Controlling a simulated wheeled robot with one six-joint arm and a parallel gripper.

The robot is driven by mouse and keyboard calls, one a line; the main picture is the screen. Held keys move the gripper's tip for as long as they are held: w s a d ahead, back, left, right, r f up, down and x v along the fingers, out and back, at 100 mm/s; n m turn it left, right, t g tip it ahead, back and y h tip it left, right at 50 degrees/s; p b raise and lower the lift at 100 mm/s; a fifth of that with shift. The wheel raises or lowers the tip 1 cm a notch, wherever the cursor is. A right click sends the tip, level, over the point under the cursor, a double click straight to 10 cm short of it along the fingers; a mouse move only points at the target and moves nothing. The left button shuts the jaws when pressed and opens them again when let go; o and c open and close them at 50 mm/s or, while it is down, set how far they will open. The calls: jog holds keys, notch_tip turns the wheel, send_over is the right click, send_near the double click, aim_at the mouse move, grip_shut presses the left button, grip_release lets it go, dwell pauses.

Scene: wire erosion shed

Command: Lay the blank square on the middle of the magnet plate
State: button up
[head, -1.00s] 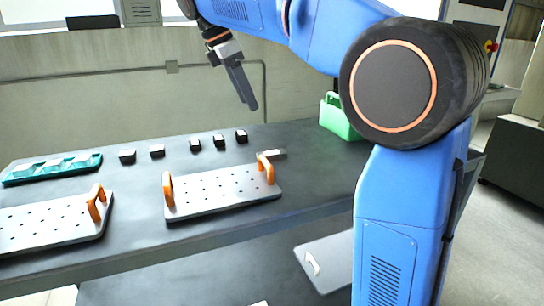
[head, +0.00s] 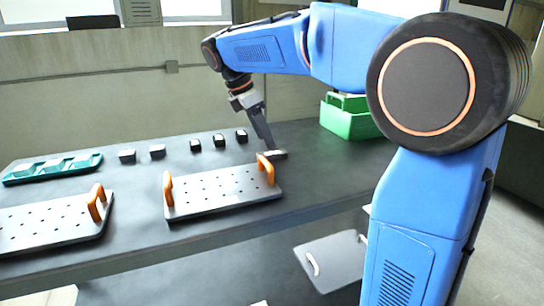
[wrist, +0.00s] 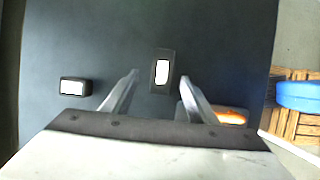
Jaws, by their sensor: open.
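A small dark oblong piece with a pale top (head: 280,154) lies on the bench behind the right handle of the nearer holed plate. It looks like the blank, but I cannot be sure. In the wrist view this piece (wrist: 161,87) shows ahead, between the lines of the two fingers. My gripper (head: 270,148) points down beside it, open and empty. Two pale plates with rows of holes and orange handles lie on the bench, one at centre (head: 215,190) and one at left (head: 45,222). I cannot tell which is the magnet plate.
Several small dark blocks (head: 195,146) stand in a row behind the plates; one shows in the wrist view (wrist: 75,87). A teal tray (head: 20,178) lies at far left. A green box (head: 350,122) stands at right. A lower shelf holds a grey board (head: 335,262).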

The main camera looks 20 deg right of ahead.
aim_at(272, 153)
jog(key=shift+s+x, duration=0.2)
jog(key=shift+x, duration=2.1)
jog(key=shift+a, duration=0.1)
jog(key=c, duration=1.2)
grip_shut()
jog(key=shift+r, duration=0.1)
